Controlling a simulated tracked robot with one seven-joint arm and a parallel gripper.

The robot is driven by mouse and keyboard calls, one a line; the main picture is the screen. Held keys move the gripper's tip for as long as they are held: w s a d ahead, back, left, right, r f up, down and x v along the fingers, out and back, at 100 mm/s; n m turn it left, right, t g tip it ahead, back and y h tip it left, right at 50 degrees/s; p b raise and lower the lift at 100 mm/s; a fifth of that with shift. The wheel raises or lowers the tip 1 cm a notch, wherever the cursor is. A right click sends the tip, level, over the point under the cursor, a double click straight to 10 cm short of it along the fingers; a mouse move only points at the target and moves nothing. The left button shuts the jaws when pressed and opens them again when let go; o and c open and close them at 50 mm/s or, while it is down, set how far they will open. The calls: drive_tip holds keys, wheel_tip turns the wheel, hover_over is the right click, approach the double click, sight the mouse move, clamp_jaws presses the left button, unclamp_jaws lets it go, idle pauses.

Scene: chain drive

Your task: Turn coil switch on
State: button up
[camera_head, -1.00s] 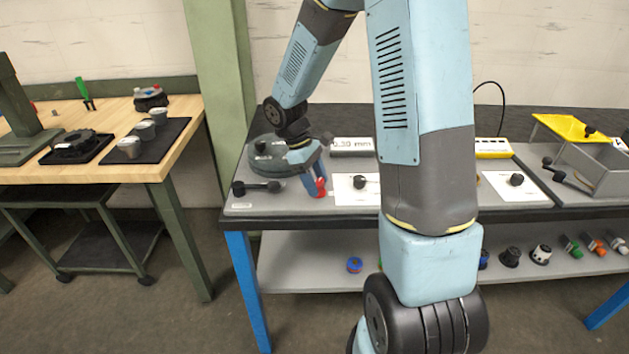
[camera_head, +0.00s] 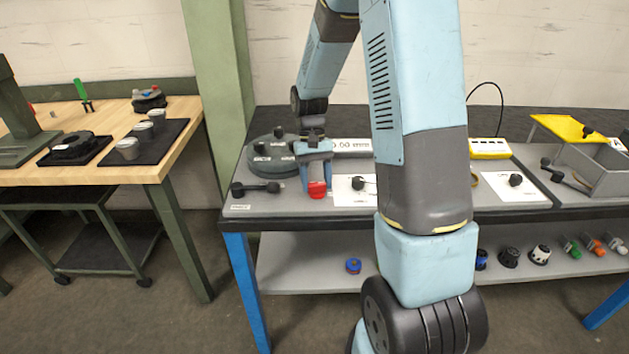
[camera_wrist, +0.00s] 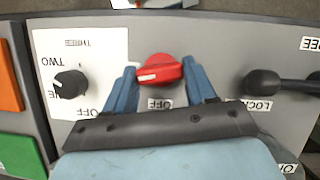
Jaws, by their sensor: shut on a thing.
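A red knob (camera_head: 317,188) with a white pointer bar sits on the grey bench panel. It also shows in the wrist view (camera_wrist: 163,69), where its bar lies near level and an upside-down OFF label (camera_wrist: 160,103) is beside it. My gripper (camera_head: 316,182) is over the knob, with a blue finger on each side of it. In the wrist view my gripper (camera_wrist: 160,72) is shut on the knob. Whether this knob is the coil switch cannot be read from its labels.
A black knob (camera_wrist: 71,84) on a white plate marked OFF, TWO and THREE stands beside the red one. A black lever (camera_head: 256,188) near a LOCK label is on the other side. Green (camera_wrist: 22,156) and orange (camera_wrist: 8,80) buttons are close.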

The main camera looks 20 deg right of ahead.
drive_tip(key=shift+w+d+m+y, duration=0.1)
drive_tip(key=shift+m+y, duration=0.4)
drive_tip(key=shift+m, duration=0.6)
drive_tip(key=o, duration=1)
drive_tip(key=shift+o, duration=0.2)
drive_tip(key=v, duration=1.3)
drive_tip(key=shift+r, duration=0.4)
drive_tip(key=shift+d, duration=0.1)
